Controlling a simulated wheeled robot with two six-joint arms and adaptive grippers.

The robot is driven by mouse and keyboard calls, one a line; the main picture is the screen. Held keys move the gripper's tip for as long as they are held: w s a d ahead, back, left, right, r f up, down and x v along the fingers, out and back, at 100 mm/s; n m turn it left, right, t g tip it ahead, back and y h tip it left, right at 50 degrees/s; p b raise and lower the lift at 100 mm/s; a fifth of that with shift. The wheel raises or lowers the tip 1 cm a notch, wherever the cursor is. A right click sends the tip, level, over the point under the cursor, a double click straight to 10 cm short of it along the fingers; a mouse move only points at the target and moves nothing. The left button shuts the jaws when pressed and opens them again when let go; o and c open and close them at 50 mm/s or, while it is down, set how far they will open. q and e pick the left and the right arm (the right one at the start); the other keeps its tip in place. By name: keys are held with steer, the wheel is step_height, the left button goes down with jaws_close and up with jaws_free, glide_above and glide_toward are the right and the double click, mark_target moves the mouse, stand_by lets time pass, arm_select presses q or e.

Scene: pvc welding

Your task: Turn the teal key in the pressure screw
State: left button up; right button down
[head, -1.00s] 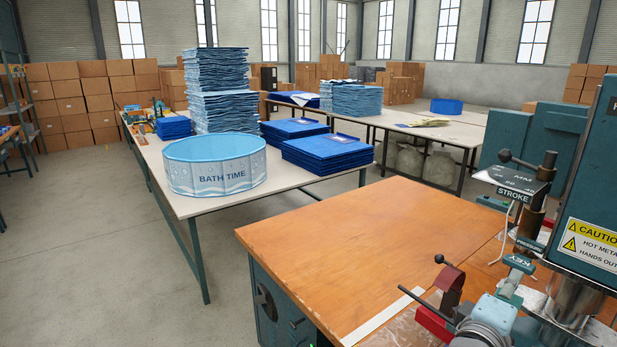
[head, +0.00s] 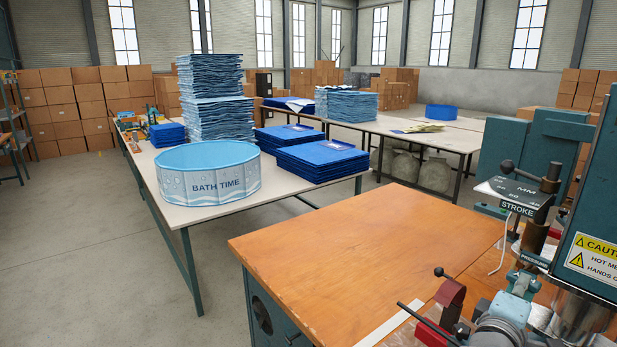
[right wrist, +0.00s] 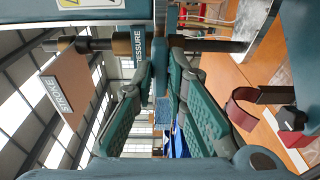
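The pressure screw is at the press on the right of the head view, by its PRESSURE label (head: 534,259); the label also shows in the right wrist view (right wrist: 138,46). The teal key (right wrist: 160,80) is a flat teal piece below the screw, between my right fingertips in the wrist view. My right gripper (head: 518,290) is at the key, below the label, its fingers closed in on both sides of the key in the wrist view (right wrist: 161,85). The far side of the key is hidden. My left gripper is not in view.
The press column with a yellow caution sign (head: 597,255) stands right of the key. A STROKE plate (head: 516,208) sits above it. A red clamp (head: 450,300) is left of my right gripper. The wooden tabletop (head: 365,250) is clear.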

steer(key=shift+r+p, duration=0.3)
stand_by(0.6)
steer(key=shift+w+f+m+h+b, duration=0.1)
steer(key=shift+m+h+b, duration=0.4)
steer(key=shift+m+b, duration=2.3)
steer(key=shift+p, duration=0.3)
steer(key=shift+f+m+h+b, duration=0.1)
steer(key=shift+m+h+b, duration=0.05)
steer(key=shift+m+b, duration=1.45)
steer(key=shift+f+m+h+b, duration=0.1)
steer(key=shift+m+h+b, duration=0.05)
steer(key=shift+m+b, duration=1.45)
